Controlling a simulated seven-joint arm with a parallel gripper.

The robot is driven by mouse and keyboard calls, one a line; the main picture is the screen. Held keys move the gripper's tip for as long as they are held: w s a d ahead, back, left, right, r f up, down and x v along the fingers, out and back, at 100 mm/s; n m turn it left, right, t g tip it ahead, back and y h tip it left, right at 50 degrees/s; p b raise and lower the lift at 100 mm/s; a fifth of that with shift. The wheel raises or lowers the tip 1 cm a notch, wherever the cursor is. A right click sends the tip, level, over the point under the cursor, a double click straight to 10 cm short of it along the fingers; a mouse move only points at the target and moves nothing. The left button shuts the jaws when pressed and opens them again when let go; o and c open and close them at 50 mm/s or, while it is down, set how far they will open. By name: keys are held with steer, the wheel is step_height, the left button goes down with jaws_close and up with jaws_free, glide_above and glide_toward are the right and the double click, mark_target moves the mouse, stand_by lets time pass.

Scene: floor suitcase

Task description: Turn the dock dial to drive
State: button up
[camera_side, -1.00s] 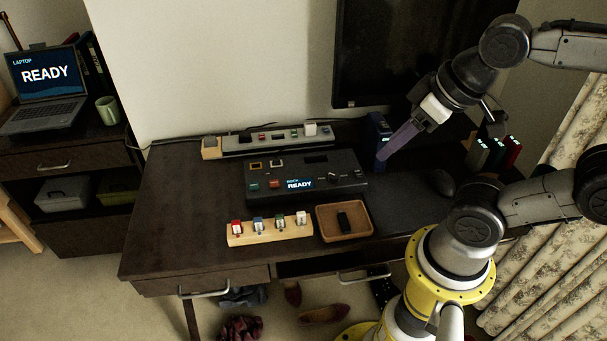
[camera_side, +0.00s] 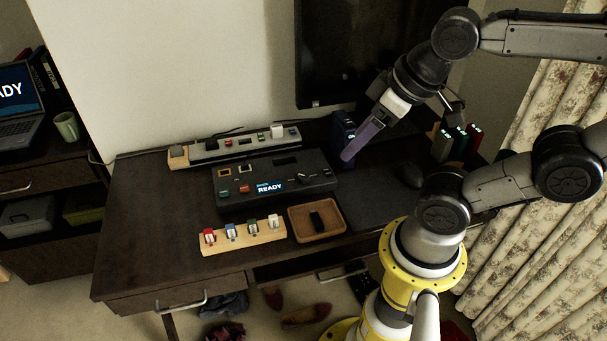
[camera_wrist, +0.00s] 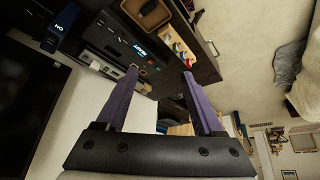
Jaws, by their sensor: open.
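The dock (camera_side: 235,193) is a dark box on the desk, with a small screen reading READY and several coloured keys. A small dial (camera_side: 303,180) with a light pointer sits on its right part; its setting is too small to read. The dock also shows in the wrist view (camera_wrist: 118,42), near the top. My gripper (camera_side: 347,157) has purple fingers and is held above the desk, to the right of the dock and up from the dial. In the wrist view my gripper (camera_wrist: 160,70) has its two fingers spread, with nothing between them.
A wooden rack (camera_side: 244,237) with several coloured plugs and a tan tray (camera_side: 299,230) holding a black object lie in front of the dock. A power strip (camera_side: 218,150) lies behind. A dark blue box (camera_side: 341,124) stands close to my gripper. The desk's left part is clear.

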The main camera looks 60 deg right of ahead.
steer(key=n+g, duration=0.6)
steer(key=n, duration=0.1)
glide_above(304, 176)
step_height(304, 176, down, 14)
step_height(304, 176, down, 13)
steer(key=shift+f, duration=0.1)
jaws_close()
